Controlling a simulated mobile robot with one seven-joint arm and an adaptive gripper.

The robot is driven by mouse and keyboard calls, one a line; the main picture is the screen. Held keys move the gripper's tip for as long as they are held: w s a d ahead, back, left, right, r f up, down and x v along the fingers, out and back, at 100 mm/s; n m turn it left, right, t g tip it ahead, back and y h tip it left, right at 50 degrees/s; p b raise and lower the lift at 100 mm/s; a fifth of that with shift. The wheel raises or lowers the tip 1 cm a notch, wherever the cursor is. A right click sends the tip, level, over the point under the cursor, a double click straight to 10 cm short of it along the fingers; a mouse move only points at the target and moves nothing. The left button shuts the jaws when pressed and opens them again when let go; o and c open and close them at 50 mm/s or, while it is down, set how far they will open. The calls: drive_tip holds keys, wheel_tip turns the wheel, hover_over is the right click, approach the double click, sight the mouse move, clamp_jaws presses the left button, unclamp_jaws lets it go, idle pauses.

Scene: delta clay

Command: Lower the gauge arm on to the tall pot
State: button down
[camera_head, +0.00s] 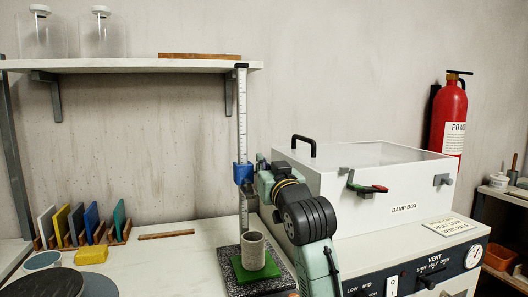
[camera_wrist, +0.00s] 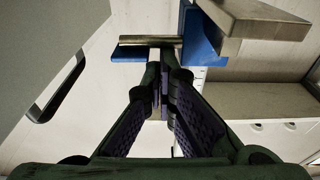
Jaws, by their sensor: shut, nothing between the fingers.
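The gauge stands as an upright ruled post (camera_head: 242,110) on a speckled base (camera_head: 232,277). A blue slider (camera_head: 242,173) sits partway up the post, well above the pot. The tall grey pot (camera_head: 253,252) stands upright on a green mat (camera_head: 262,272) on the base. My gripper (camera_wrist: 163,68) is shut and empty, its fingertips close to a metal bar (camera_wrist: 136,41) on blue parts (camera_wrist: 203,40) of the gauge. I cannot tell whether they touch. In the head view my arm hides most of the gauge arm.
A white damp box (camera_head: 360,185) with a black handle stands just right of my arm. A wall shelf (camera_head: 130,65) ends near the post's top. Coloured tiles (camera_head: 90,220) stand in a rack at left. A yellow block (camera_head: 92,254) lies on the bench, with free room before the post.

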wheel_tip(320, 180, down, 7)
drive_tip(key=b, duration=0.2)
drive_tip(key=shift+w+b, duration=0.25)
drive_tip(key=shift+b, duration=0.1)
